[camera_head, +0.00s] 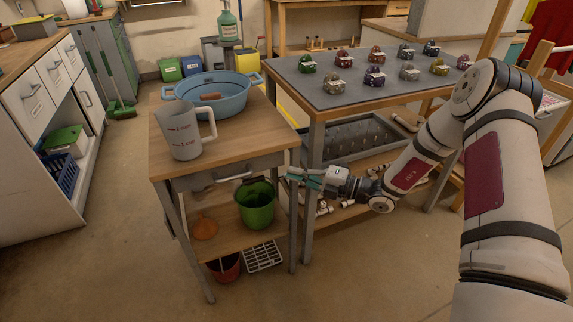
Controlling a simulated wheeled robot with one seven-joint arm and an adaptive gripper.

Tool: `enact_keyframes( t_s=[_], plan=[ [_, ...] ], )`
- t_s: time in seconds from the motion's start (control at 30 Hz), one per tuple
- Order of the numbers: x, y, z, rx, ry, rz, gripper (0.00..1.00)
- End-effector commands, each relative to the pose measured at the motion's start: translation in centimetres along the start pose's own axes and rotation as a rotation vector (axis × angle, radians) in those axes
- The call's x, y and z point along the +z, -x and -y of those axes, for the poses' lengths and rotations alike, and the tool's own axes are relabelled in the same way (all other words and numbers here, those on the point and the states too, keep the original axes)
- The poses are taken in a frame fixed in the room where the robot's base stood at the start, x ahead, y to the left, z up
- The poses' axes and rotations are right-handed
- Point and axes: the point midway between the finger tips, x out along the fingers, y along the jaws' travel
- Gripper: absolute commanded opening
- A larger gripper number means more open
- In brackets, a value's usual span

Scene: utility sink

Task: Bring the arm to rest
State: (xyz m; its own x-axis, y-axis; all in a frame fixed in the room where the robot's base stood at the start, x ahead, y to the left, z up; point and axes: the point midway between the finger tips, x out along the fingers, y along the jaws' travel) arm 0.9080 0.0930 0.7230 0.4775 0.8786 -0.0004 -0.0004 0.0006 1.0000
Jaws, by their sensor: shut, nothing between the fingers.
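My arm comes in from the right side of the head view and bends down and left. My gripper (299,178) is at the end of it, beside the right front leg of the wooden cart (233,150), below the level of its top. The gripper is shut and empty. It looks close to the cart leg and the drawer front; I cannot tell whether it touches them.
A grey measuring jug (183,132) and a blue basin (222,93) stand on the cart top. A green bucket (257,207) is on its lower shelf. A grey-topped table (352,88) with several small objects stands behind. The floor (110,250) at left front is clear.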

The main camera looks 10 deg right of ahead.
Motion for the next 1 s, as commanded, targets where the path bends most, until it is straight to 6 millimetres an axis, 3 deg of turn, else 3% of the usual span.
enact_keyframes(
  t_s=[0.1,0.3,0.5,0.67,0.83,1.0],
  plan=[
    [0.0,2.8,0.1,-0.001,-0.003,0.003,0.0],
    [-0.1,6.0,0.1,-0.001,-0.004,0.0,0.0],
    [-0.1,7.4,0.2,-0.002,-0.004,-0.002,0.0],
    [-0.3,7.5,0.0,-0.004,0.008,-0.011,0.0],
    [-2.1,6.8,-3.0,-0.035,0.167,-0.115,0.0],
    [-6.4,6.3,-8.1,-0.078,0.483,-0.327,0.0]
  ],
)
